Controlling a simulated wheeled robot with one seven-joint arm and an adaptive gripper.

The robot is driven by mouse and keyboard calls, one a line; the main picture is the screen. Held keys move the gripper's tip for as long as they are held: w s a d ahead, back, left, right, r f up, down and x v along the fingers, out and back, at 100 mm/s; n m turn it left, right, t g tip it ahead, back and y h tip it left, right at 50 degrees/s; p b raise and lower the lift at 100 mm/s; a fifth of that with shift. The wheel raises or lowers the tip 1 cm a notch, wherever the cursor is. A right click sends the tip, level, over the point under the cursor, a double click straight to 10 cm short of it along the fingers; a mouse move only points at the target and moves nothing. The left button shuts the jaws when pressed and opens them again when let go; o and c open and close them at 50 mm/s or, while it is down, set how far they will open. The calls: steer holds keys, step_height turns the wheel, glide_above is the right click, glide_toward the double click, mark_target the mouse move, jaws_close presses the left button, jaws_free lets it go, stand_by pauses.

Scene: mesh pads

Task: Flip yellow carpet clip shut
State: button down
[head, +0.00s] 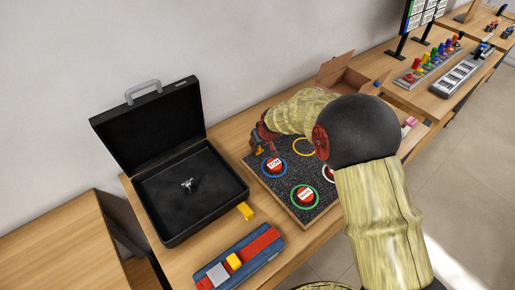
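A dark grey carpet-like pad (270,180) in a wooden frame lies on the table in the head view. Coloured rings and red labelled buttons (274,164) sit on it. My gripper (262,146) is at the pad's far left corner, small and partly hidden by my arm. A small yellow-orange piece shows right at its fingertips; I cannot tell whether it is a clip or part of the gripper, or whether they touch. Another yellow piece (245,211) sticks out by the black case's front right corner. I cannot tell which is the carpet clip. The gripper's opening is too small to tell.
An open black case (190,232) with a small metal object inside stands left of the pad. A blue tray with red, grey and yellow blocks (272,253) lies in front. An open cardboard box (336,70) stands behind. My arm covers the pad's right side.

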steer(key=shift+s+d+f+t+y+b, duration=0.15)
steer(key=shift+f+t+y+b, duration=0.25)
steer(key=shift+b, duration=2.2)
steer(key=shift+r+t+b, duration=0.15)
steer(key=shift+t+b, duration=0.15)
steer(key=shift+b, duration=0.4)
steer(key=c, duration=1.7)
jaws_free()
steer(key=shift+o, duration=0.2)
steer(key=shift+s+r, duration=0.1)
steer(key=v, duration=1.1)
steer(key=shift+r, duration=0.35)
steer(key=shift+s, duration=0.15)
